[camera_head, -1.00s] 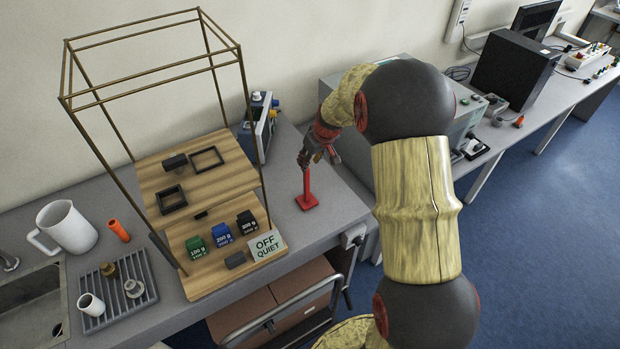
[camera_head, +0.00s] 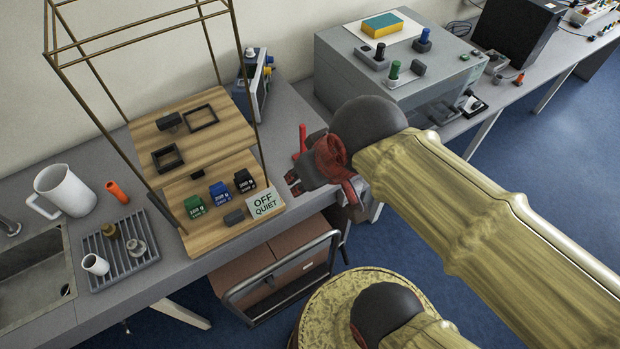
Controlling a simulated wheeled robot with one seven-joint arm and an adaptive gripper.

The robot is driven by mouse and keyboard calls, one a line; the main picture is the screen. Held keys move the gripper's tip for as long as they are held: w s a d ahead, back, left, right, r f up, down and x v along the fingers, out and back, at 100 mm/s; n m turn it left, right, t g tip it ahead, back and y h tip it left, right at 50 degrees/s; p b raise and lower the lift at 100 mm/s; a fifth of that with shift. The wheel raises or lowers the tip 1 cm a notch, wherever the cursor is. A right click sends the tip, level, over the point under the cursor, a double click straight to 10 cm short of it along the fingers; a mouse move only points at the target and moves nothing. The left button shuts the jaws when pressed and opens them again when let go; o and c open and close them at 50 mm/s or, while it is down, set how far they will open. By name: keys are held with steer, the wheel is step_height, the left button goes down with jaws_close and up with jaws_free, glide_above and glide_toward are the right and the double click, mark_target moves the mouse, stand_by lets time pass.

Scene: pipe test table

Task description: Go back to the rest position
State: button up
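My gripper (camera_head: 292,182) hangs at the table's front edge, in the middle of the picture, pointing left. Its dark fingertips are small and seen at an angle, so I cannot tell whether they are open or shut. I see no object held in it. My arm reaches in from the lower right.
Left of my gripper is a wooden two-tier shelf (camera_head: 222,137) in a thin brass frame, with coloured weights and an "OFF QUIET" sign (camera_head: 265,203). A grey machine (camera_head: 340,70) stands behind my arm. A wheeled cart (camera_head: 285,275) is below. Blue floor is clear at right.

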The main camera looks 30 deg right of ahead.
steer(key=shift+s+f, duration=0.1)
steer(key=shift+s, duration=0.35)
step_height(320, 180, down, 15)
steer(key=b, duration=1.4)
steer(key=shift+b, duration=0.4)
